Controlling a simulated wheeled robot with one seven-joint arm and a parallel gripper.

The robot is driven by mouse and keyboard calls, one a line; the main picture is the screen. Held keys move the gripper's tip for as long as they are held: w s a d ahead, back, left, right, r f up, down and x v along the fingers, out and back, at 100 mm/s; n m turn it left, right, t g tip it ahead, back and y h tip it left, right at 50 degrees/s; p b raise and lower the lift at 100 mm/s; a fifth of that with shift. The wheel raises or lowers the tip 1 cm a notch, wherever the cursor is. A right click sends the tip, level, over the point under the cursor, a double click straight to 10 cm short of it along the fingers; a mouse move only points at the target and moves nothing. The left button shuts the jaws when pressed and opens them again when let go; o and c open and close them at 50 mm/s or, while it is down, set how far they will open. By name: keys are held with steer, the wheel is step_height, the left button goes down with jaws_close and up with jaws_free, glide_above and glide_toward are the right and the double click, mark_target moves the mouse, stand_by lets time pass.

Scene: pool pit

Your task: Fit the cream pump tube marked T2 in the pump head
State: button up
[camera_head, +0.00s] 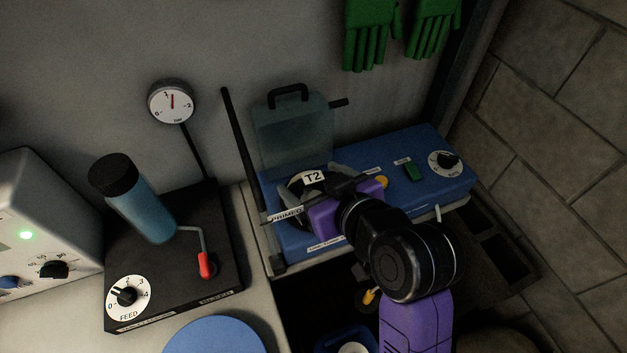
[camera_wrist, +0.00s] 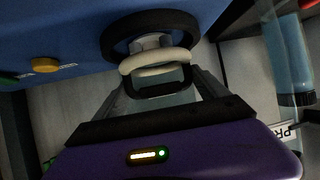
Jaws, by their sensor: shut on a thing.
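The blue pump (camera_head: 440,185) stands against the wall with its clear cover (camera_head: 290,135) raised. Its pump head shows in the wrist view as a black ring (camera_wrist: 112,38) around a grey rotor. The cream tube (camera_wrist: 155,66) curves across the front of this ring, between my fingers. A white tag reading T2 (camera_head: 313,178) shows above my gripper (camera_head: 318,192) in the head view. My gripper is shut on the tube at the pump head. It also shows in the wrist view (camera_wrist: 158,76). I cannot tell whether the tube is seated; my gripper hides much of the head.
A black feed unit (camera_head: 180,290) with a blue bottle (camera_head: 140,205) and a red-tipped lever (camera_head: 206,264) stands left. A pressure gauge (camera_head: 172,102) and green gloves (camera_head: 370,35) hang on the wall. A dark opening lies below the pump's front.

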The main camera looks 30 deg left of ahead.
steer(key=shift+f, duration=0.15)
steer(key=shift+f, duration=0.35)
steer(key=shift+f, duration=0.2)
steer(key=o, duration=1.3)
steer(key=shift+c, duration=0.2)
steer(key=shift+r, duration=0.3)
steer(key=v, duration=1.2)
steer(key=shift+r, duration=0.25)
